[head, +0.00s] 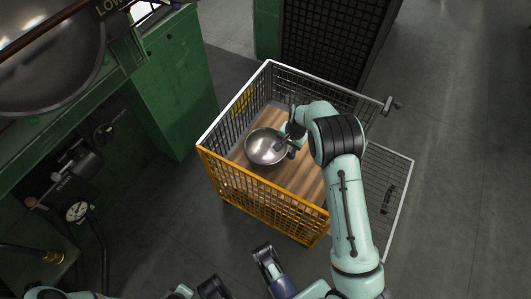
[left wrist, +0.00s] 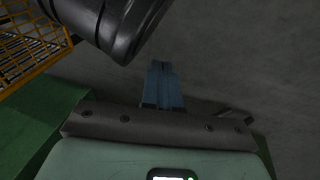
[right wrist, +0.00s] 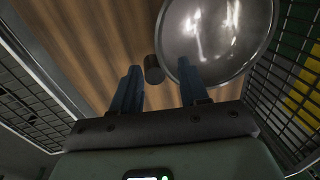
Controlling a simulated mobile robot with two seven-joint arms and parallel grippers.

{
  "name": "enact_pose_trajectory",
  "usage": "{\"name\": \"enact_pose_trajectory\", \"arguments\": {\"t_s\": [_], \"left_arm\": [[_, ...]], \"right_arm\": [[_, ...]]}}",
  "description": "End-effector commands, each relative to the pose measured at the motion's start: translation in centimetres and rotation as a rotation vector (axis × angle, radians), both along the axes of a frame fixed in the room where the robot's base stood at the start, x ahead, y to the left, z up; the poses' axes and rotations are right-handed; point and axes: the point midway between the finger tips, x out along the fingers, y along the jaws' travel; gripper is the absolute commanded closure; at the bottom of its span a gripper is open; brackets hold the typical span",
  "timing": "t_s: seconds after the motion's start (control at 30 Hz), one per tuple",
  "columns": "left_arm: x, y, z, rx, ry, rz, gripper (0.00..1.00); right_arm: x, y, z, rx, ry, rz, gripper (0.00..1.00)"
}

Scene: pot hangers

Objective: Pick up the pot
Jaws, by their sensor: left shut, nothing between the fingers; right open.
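A shiny metal pot (head: 262,146) sits on the wooden floor of a wire cart (head: 233,108). In the right wrist view the round pot (right wrist: 218,38) is at upper right, and its short dark handle (right wrist: 153,70) points toward my gripper. My right gripper (right wrist: 159,66) is open, with a finger on either side of the handle in the picture; I cannot tell whether they touch it. In the head view my right gripper (head: 286,143) is at the pot's right side. My left gripper (left wrist: 163,66) is shut and empty, above the grey floor.
The cart has mesh walls, an orange front panel (head: 262,207) and a lowered mesh panel (head: 390,200) on its right. Green machinery (head: 170,90) stands close on the left. A dark grated cabinet (head: 330,45) is behind. Floor at right is clear.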

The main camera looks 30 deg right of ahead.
Motion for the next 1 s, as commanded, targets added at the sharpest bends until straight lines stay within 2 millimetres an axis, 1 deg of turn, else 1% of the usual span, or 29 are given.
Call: {"name": "enact_pose_trajectory", "arguments": {"t_s": [0.03, 0.1, 0.2, 0.37, 0.43, 0.6, 0.7, 0.8, 0.97, 1.0], "left_arm": [[-0.6, 0.1, -0.8, -0.001, 0.019, 0.002, 1.00], [-1.2, 0.1, -1.3, -0.003, 0.041, 0.002, 1.00], [-1.8, 0.2, -1.7, -0.004, 0.061, 0.003, 1.00], [-2.3, 0.3, -2.1, -0.004, 0.077, 0.005, 1.00], [-2.7, 0.4, -2.5, -0.005, 0.093, 0.006, 1.00], [-4.7, 0.6, -4.2, -0.009, 0.158, 0.011, 1.00], [-5.8, 0.8, -4.8, -0.011, 0.194, 0.014, 1.00], [-6.2, 0.8, -4.9, -0.013, 0.208, 0.015, 1.00], [-6.2, 0.8, -4.8, -0.013, 0.206, 0.015, 1.00], [-6.2, 0.8, -4.8, -0.013, 0.206, 0.014, 1.00]], "right_arm": [[0.1, 0.0, -1.3, 0.000, 0.003, -0.001, 0.56], [0.3, 0.1, -2.3, 0.000, 0.001, -0.001, 0.56], [0.4, 0.2, -3.1, 0.000, 0.000, -0.001, 0.56], [0.5, 0.3, -3.7, 0.000, -0.001, 0.000, 0.56], [0.6, 0.3, -4.3, 0.000, 0.000, 0.000, 0.56], [1.1, 0.6, -6.8, 0.000, 0.000, 0.000, 0.56], [1.2, 0.7, -8.2, 0.000, 0.001, 0.000, 0.56], [1.3, 0.7, -8.6, 0.000, -0.001, -0.001, 0.56], [1.3, 0.7, -8.4, 0.000, -0.001, 0.000, 0.56], [1.3, 0.7, -8.4, 0.000, -0.001, 0.000, 0.66]]}}
